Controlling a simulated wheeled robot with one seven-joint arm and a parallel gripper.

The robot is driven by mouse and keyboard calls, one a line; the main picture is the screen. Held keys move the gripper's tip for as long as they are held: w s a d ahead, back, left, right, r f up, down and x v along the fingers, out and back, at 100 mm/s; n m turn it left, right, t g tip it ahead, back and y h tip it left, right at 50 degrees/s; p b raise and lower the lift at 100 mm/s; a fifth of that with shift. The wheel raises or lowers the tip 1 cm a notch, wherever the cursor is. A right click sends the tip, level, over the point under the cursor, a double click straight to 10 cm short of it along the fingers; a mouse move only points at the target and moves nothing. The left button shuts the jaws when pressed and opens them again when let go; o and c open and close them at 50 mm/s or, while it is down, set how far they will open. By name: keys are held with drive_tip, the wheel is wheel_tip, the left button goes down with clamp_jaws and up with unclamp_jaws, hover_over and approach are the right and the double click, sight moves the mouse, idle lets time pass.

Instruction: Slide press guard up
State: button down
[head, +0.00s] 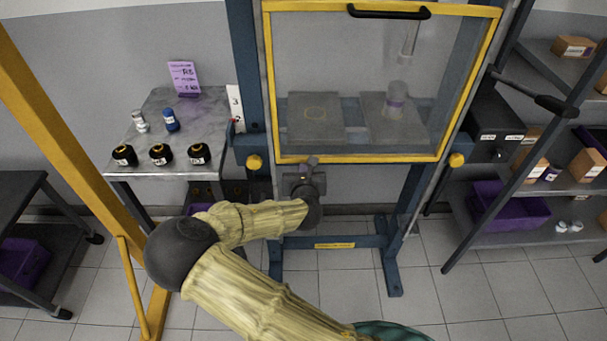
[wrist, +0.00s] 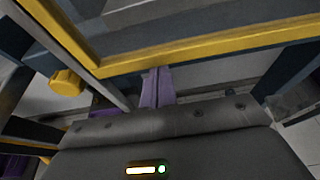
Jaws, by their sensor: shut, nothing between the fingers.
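The press guard (head: 375,158) is a clear panel in a yellow frame, standing in front of the blue press (head: 247,75). It covers the press opening, with a black handle (head: 390,13) near its top. Its yellow lower bar also crosses the wrist view (wrist: 205,45). My gripper (head: 312,162) is at the guard's lower bar, left of its middle. In the wrist view my purple fingers (wrist: 156,78) are shut with nothing between them, and their tips lie close to the underside of the bar. I cannot tell if they touch it.
Yellow knobs (head: 254,162) (head: 456,160) sit beside the guard's lower corners. A lever (head: 545,102) juts out at the right. A metal table (head: 180,106) with black parts and small bottles stands left. Shelves (head: 570,180) with boxes stand right, and a yellow post (head: 70,130) stands at the left.

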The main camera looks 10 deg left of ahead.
wheel_tip(320, 180, up, 8)
drive_tip(key=p, duration=0.4)
drive_tip(key=shift+w+r, duration=0.1)
drive_tip(key=shift+r, duration=0.05)
wheel_tip(320, 180, down, 6)
drive_tip(key=b, duration=0.3)
drive_tip(key=shift+r, duration=0.25)
approach(304, 144)
drive_tip(key=s+f, duration=0.3)
drive_tip(key=shift+d+f, duration=0.2)
drive_tip(key=shift+f, duration=0.05)
drive_tip(key=shift+w+d, duration=0.1)
